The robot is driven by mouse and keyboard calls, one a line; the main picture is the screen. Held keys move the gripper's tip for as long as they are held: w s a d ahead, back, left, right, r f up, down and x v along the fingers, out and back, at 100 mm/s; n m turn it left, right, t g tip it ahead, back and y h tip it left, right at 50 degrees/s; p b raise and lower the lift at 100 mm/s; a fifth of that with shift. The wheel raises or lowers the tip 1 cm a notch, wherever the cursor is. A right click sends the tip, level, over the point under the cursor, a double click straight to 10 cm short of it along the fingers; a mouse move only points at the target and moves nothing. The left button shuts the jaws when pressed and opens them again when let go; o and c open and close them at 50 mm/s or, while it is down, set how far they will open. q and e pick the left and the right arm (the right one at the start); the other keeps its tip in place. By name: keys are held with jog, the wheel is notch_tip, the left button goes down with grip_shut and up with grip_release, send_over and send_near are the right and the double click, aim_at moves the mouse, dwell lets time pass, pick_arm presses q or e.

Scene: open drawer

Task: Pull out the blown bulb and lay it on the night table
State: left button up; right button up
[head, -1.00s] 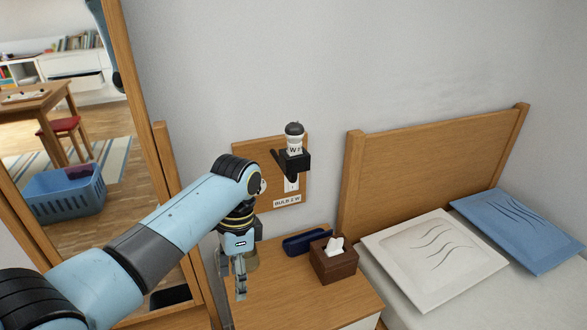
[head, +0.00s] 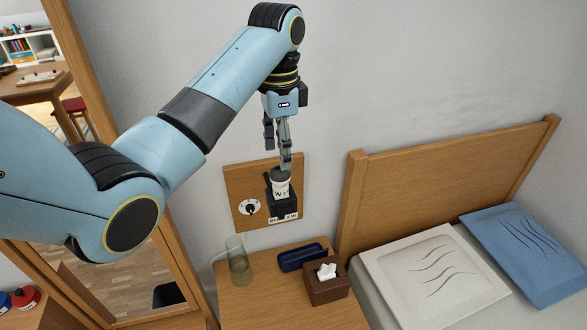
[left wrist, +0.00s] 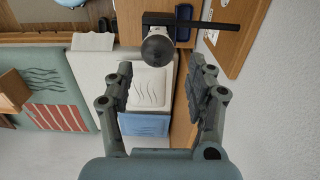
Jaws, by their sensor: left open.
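The blown bulb (head: 281,180), dark-topped with a white, lettered collar, stands upright in a black holder (head: 283,204) on a wooden wall board (head: 237,180). My left gripper (head: 278,152) points down just above it, its fingers open and empty; one finger overlaps the bulb's top in the head view. In the left wrist view the bulb's round grey end (left wrist: 158,48) lies beyond the gap between the open fingertips (left wrist: 163,74). I cannot tell whether a finger touches it. The night table (head: 258,308) stands below the board. My right gripper is not in view.
On the night table are a clear glass jug (head: 239,265), a dark blue case (head: 302,257) and a brown tissue box (head: 326,290). Bare wood shows at its front left. A dial (head: 249,207) sits beside the holder. The bed headboard (head: 445,185) is right, a mirror frame (head: 120,165) left.

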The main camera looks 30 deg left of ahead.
aim_at(280, 183)
pick_arm(q)
jog(key=shift+s+r, duration=0.1)
jog(key=shift+s, duration=0.05)
jog(key=shift+s+r, duration=0.1)
jog(key=shift+s, duration=0.1)
jog(key=shift+w, duration=0.1)
jog(key=shift+f, duration=0.5)
notch_tip(280, 183, down, 3)
jog(key=shift+f, duration=0.1)
notch_tip(280, 183, down, 3)
jog(key=shift+f+b, duration=0.2)
jog(key=shift+b, duration=0.15)
jog(key=shift+f, duration=0.75)
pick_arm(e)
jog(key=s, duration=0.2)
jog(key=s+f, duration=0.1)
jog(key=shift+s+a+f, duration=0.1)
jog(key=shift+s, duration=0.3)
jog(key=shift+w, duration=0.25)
